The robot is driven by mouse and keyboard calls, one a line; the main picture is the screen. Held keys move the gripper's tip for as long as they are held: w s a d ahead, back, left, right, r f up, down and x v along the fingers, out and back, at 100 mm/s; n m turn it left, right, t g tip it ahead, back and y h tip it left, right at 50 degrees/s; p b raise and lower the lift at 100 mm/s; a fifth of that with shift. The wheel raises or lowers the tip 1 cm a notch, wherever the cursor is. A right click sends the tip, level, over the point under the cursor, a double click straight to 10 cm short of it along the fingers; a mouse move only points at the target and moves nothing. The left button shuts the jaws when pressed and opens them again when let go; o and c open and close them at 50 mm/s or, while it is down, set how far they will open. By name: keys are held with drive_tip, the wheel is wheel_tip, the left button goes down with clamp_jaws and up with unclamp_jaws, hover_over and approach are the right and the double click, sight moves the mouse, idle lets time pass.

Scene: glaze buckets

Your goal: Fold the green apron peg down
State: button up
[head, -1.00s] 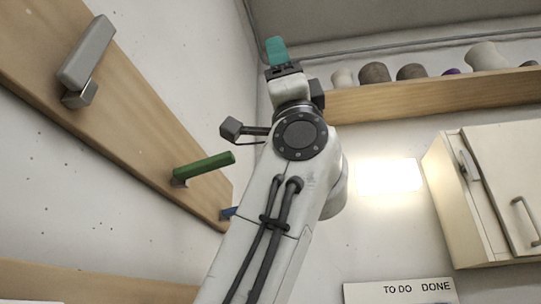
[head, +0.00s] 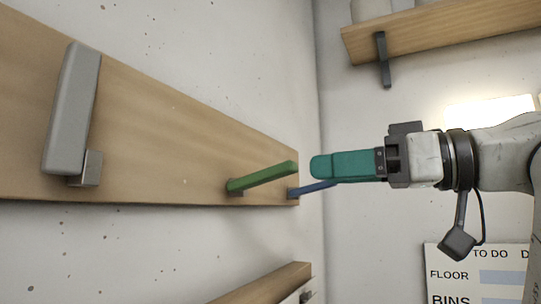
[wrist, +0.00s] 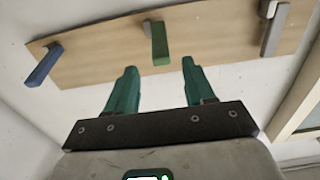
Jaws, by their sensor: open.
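The green apron peg (head: 262,176) sticks out from a wooden board (head: 150,130) on the left wall, angled slightly up toward its free end in the head view. In the wrist view the green peg (wrist: 160,44) lies ahead, between the lines of my two fingers. My gripper (head: 318,167) has teal fingers pointing left at the board, just right of the peg's free end in the head view. In the wrist view my gripper (wrist: 159,76) is open and empty, with the peg beyond the fingertips and apart from them.
A blue peg (head: 312,188) is on the same board beyond the green one; it also shows in the wrist view (wrist: 44,66). A grey peg (head: 72,110) is at the near end. A shelf (head: 450,32) and a lower wooden board (head: 265,284) are nearby.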

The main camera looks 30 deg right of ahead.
sight(268, 175)
drive_tip(key=p+x, duration=0.2)
drive_tip(key=x, duration=0.8)
drive_tip(key=shift+w+a, duration=0.15)
drive_tip(key=shift+c, duration=0.4)
clamp_jaws()
